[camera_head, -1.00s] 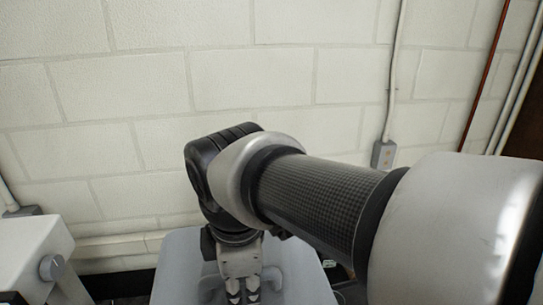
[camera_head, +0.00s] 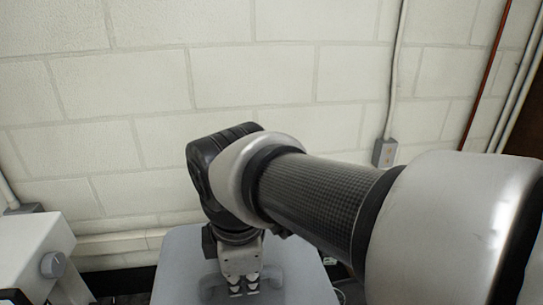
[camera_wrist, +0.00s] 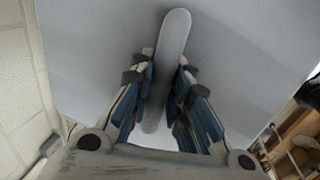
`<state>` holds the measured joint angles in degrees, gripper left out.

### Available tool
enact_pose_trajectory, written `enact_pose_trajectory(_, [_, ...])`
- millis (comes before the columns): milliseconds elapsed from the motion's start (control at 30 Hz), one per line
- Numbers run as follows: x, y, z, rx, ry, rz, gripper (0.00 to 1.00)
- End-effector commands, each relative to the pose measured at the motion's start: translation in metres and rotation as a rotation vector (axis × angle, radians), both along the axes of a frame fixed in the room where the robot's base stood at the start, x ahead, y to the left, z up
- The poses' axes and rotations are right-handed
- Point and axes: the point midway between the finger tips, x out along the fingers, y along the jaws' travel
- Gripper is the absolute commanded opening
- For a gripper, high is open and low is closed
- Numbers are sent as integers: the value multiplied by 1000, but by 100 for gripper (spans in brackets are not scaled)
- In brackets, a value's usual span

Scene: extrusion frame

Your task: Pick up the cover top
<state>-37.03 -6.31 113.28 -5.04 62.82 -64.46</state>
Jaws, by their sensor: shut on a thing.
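The cover top is a flat light-grey panel (camera_head: 180,258) low in the middle of the head view, below my arm. A raised grey bar handle stands on it. In the wrist view the panel (camera_wrist: 90,55) fills most of the background, and the long, round-ended handle (camera_wrist: 176,35) runs up the middle. My gripper (camera_wrist: 161,72) has one finger on each side of the handle and is shut on it. It also shows in the head view (camera_head: 243,290), pointing down at the panel. The fingers hide part of the handle. I cannot tell whether the panel is raised off its support.
A white box-like unit with a grey knob (camera_head: 53,264) stands at the lower left. A pale block wall (camera_head: 130,90) rises behind, with a grey outlet box (camera_head: 385,152) and conduit. In the wrist view, brown clutter (camera_wrist: 300,130) lies at the right.

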Motion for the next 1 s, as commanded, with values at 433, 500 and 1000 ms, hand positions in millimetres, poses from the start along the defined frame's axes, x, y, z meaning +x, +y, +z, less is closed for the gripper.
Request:
enact_pose_trajectory(433, [1, 0, 7, 2, -3, 0, 0])
enact_pose_trajectory(500, [1, 1, 14, 3, -4, 0, 0])
enact_pose_trajectory(1000, [1, 1, 142, 4, -5, 0, 0])
